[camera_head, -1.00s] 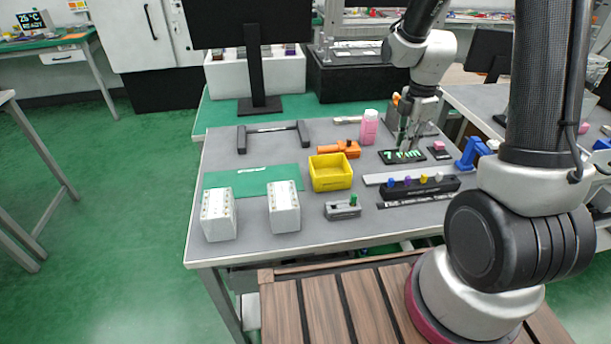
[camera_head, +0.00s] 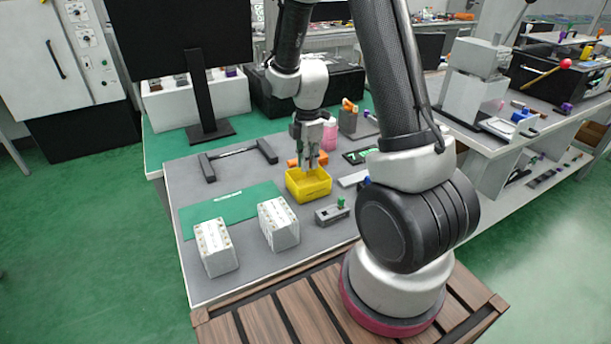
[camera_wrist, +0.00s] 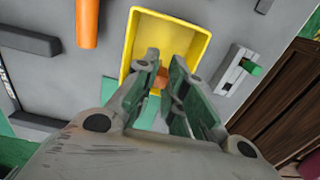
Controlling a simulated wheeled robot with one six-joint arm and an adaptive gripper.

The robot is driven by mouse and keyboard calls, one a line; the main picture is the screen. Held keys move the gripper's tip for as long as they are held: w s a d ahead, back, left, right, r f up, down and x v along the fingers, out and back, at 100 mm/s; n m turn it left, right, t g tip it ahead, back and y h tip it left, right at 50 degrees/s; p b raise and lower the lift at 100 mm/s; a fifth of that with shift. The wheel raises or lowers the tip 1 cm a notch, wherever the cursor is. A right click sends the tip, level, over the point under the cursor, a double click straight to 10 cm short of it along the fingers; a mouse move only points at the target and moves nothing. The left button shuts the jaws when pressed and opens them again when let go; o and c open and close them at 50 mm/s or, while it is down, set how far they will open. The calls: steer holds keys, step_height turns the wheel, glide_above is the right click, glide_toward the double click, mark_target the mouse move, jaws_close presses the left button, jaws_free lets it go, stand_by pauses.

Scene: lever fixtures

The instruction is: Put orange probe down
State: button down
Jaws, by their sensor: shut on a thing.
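My gripper (camera_head: 308,166) is above the yellow bin (camera_head: 300,192) and points down at it. In the wrist view, the gripper (camera_wrist: 164,84) is shut on a small orange piece (camera_wrist: 162,77), which I take to be the orange probe. Only a bit of it shows between the fingertips; the fingers hide the rest. The yellow bin (camera_wrist: 197,32) lies beneath the fingers in that view, and I cannot tell how far below. The bin's visible inside looks empty.
An orange tool (camera_wrist: 88,22) lies left of the bin in the wrist view. A grey block with a green knob (camera_head: 332,214) stands right of the bin. Two white boxes (camera_head: 215,252) (camera_head: 282,228) and a green mat (camera_head: 232,204) are to the left. A pink bottle (camera_head: 330,133) stands behind.

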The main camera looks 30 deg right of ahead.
steer(key=shift+f, duration=2.25)
steer(key=c, duration=1.5)
jaws_free()
steer(key=shift+f, duration=0.1)
